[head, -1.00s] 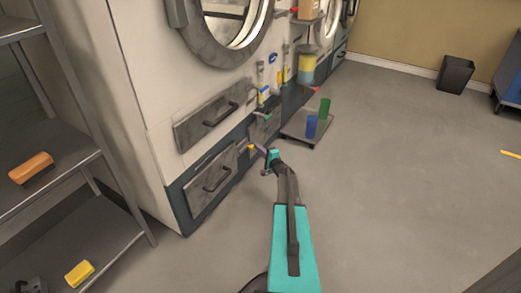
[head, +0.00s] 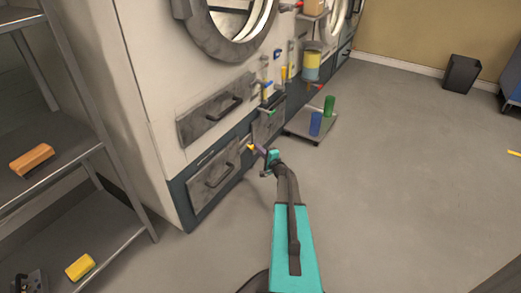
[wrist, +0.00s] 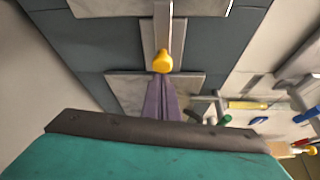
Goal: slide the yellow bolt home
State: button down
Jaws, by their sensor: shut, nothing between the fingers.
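The yellow bolt (wrist: 162,62) shows in the wrist view as a rounded yellow knob at the end of a pale metal strip on the dark lower panel. In the head view the yellow bolt (head: 250,147) is small, beside the lower drawer front. My gripper (wrist: 162,78) has slim purple fingers, shut with nothing between them. Their tips reach up to the near side of the knob; I cannot tell whether they touch it. In the head view my gripper (head: 261,150) is low in front of the machine, just right of the knob. The teal wrist housing hides the lower wrist view.
Drawers with dark handles (head: 224,110) are left of the bolt. Several coloured handles stick out of the machine front above right. A low platform (head: 298,127) bears a blue and a green cylinder. A metal shelf (head: 40,185) stands at the left.

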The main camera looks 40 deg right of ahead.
jog(key=shift+s+a, duration=0.1)
jog(key=shift+a, duration=0.6)
jog(key=shift+d+b, duration=0.55)
jog(key=shift+d, duration=1.6)
jog(key=p+v, duration=0.2)
jog(key=v, duration=0.7)
jog(key=shift+s+f+p, duration=0.3)
jog(key=shift+s+f, duration=0.05)
jog(key=shift+s, duration=0.1)
